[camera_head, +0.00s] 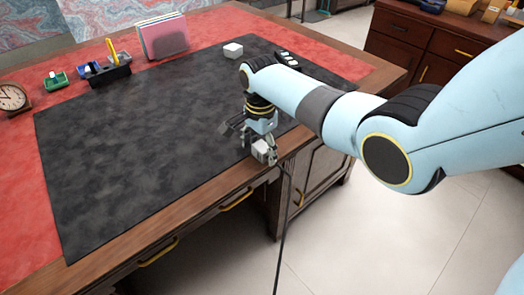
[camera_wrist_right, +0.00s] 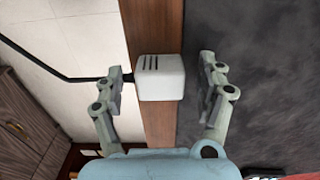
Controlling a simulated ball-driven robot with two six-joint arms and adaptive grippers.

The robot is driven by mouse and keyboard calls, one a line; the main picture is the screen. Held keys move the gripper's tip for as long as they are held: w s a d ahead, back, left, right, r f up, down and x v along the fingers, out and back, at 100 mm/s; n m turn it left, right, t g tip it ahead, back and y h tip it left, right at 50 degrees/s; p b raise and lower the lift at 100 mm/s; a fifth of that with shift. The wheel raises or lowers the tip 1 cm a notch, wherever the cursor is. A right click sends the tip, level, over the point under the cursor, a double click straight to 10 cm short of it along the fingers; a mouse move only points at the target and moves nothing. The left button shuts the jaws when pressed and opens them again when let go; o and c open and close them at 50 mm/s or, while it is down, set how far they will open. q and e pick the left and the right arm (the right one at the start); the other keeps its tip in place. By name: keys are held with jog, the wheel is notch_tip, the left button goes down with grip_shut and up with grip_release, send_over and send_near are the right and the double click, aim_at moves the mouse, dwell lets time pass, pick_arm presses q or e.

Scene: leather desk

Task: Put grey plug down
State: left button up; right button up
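The grey plug (camera_head: 262,150) is a small pale block at the front wooden edge of the desk, with a black cable hanging down from it past the edge. In the right wrist view the plug (camera_wrist_right: 160,78) shows dark slots on one face, and the cable leaves to the left. My right gripper (camera_head: 260,146) is right over the plug. In the wrist view its fingers (camera_wrist_right: 162,80) stand wide on either side; the right finger is clearly apart from the plug, the left one is close to it. Whether the plug rests on the wood is hard to tell. My left gripper is not in view.
A black mat (camera_head: 130,150) covers most of the red-topped desk and is largely clear. A white block (camera_head: 233,49) lies at its back. A pink file holder (camera_head: 164,38), pen holder (camera_head: 106,74), green box (camera_head: 56,81) and clock (camera_head: 13,97) stand along the back and left.

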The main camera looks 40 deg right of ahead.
jog(key=c, duration=1.4)
jog(key=shift+o, duration=0.2)
jog(key=shift+r, duration=0.15)
